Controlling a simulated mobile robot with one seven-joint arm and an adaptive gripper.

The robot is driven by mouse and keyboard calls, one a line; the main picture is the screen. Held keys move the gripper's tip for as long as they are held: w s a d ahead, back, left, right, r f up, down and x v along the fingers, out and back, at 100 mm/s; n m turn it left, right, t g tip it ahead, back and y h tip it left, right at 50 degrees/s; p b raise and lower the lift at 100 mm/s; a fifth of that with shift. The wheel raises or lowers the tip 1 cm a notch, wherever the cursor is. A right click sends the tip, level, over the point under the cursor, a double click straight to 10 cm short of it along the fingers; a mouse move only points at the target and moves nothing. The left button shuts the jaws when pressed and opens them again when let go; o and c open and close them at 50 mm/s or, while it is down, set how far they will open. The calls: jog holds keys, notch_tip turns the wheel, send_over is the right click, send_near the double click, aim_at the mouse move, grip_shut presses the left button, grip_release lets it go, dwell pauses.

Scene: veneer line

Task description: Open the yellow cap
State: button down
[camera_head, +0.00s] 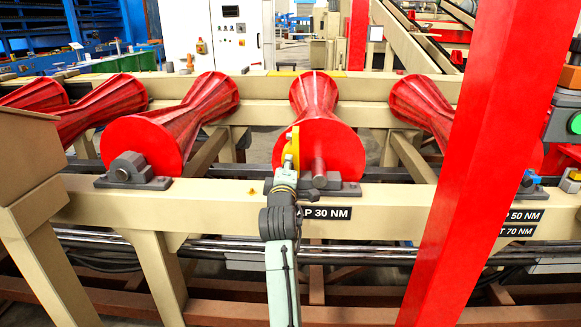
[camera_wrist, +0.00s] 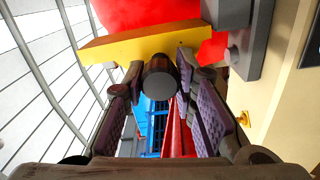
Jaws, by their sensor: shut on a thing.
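A flat yellow bar (camera_head: 293,148) stands upright in front of the middle red roller. In the wrist view the yellow bar (camera_wrist: 145,43) crosses the top, with a dark round knob (camera_wrist: 160,80) sticking out of it towards the camera. My gripper (camera_head: 288,169) has its fingers on both sides of this knob and is shut on it; the gripper also shows in the wrist view (camera_wrist: 160,90). A small yellow fitting (camera_head: 252,191) sits on the cream beam left of the gripper. I cannot tell whether the bar or the fitting is the cap.
The red roller (camera_head: 319,95) and its grey bearing block (camera_head: 335,187) are close beside the gripper. A cream beam (camera_head: 200,198) runs across, bearing a black label (camera_head: 325,213). A slanted red post (camera_head: 480,160) stands in front at the right. A brown box (camera_head: 30,155) is at the left.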

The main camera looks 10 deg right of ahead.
jog(key=shift+w+a+f+n, duration=0.1)
jog(key=shift+a+f+n, duration=0.05)
jog(key=shift+a+n, duration=0.15)
dwell(0.4)
jog(key=c, duration=1.3)
grip_release()
jog(key=shift+d, duration=0.1)
jog(key=v, duration=1.2)
